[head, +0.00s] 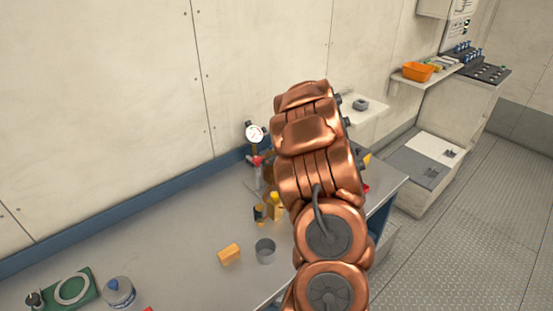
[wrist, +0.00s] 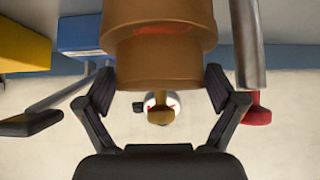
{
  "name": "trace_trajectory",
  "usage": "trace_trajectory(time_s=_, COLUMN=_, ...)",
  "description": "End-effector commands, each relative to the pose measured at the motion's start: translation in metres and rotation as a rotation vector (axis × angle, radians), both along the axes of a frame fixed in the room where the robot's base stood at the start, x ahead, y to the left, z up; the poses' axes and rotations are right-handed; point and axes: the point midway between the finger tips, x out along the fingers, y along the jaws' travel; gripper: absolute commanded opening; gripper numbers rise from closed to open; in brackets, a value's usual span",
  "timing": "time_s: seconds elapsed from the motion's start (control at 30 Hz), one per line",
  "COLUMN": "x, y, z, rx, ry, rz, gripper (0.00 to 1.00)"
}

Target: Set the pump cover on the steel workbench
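A brown, stepped round piece (wrist: 160,62), which looks like the pump cover, fills the top middle of the wrist view. My gripper (wrist: 160,80) has its two fingers set wide, one against each side of this piece. The gripper appears shut on it, though the contact faces are hidden. In the head view my copper arm hides the gripper and most of what it holds. The steel workbench (head: 190,258) runs along the wall, with a grey top. I cannot make out what lies directly below the held piece.
A dial gauge (head: 255,133) stands at the bench's back. An orange block (head: 229,254) and a grey cup (head: 265,250) stand near the front. A green board with a ring (head: 73,288) and a blue-capped container (head: 118,291) are at left.

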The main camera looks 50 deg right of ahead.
Motion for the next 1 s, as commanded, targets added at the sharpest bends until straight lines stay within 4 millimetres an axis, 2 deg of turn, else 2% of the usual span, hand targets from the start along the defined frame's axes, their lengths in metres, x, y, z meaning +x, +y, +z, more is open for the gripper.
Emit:
trace_trajectory(time_s=0.07, x=0.000, y=0.000, z=0.000, rx=0.000, ry=0.000, rz=0.000, gripper=0.80)
trace_trajectory(time_s=0.53, x=0.000, y=0.000, z=0.000, rx=0.000, ry=-0.001, rz=0.000, gripper=0.31)
trace_trajectory(time_s=0.77, x=0.000, y=-0.001, z=0.004, rx=-0.001, ry=-0.002, rz=-0.001, gripper=0.30)
trace_trajectory(time_s=0.87, x=0.000, y=-0.001, z=0.014, rx=-0.002, ry=-0.003, rz=0.001, gripper=0.30)
trace_trajectory(time_s=1.0, x=0.000, y=-0.001, z=0.037, rx=-0.005, ry=-0.004, rz=0.003, gripper=0.30)
